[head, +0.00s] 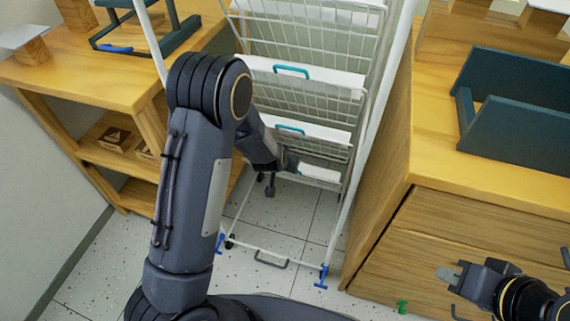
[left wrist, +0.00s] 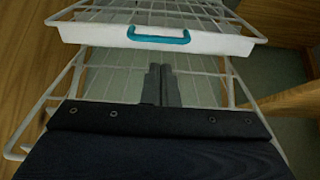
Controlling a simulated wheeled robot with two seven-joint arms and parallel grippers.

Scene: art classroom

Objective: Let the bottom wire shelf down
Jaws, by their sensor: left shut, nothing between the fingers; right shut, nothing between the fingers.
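The white wire rack (head: 345,207) stands between two wooden cabinets, with several tilted wire shelves one above another. The lowest shelf with a white front edge (head: 320,174) is partly hidden by my left arm. The shelf above it has a white front and a teal handle (head: 290,129). My left gripper (head: 291,166) is shut and empty, reaching into the rack at the lowest shelf's left end; contact cannot be told. In the left wrist view its fingers (left wrist: 160,84) are together below a white-fronted shelf (left wrist: 190,43) with a teal handle (left wrist: 158,36). My right gripper (head: 449,277) is shut and empty.
The right wooden cabinet (head: 385,215) has drawers and stands close to the rack and my right gripper. The left wooden shelf unit (head: 85,85) holds small boxes. Speckled floor shows below.

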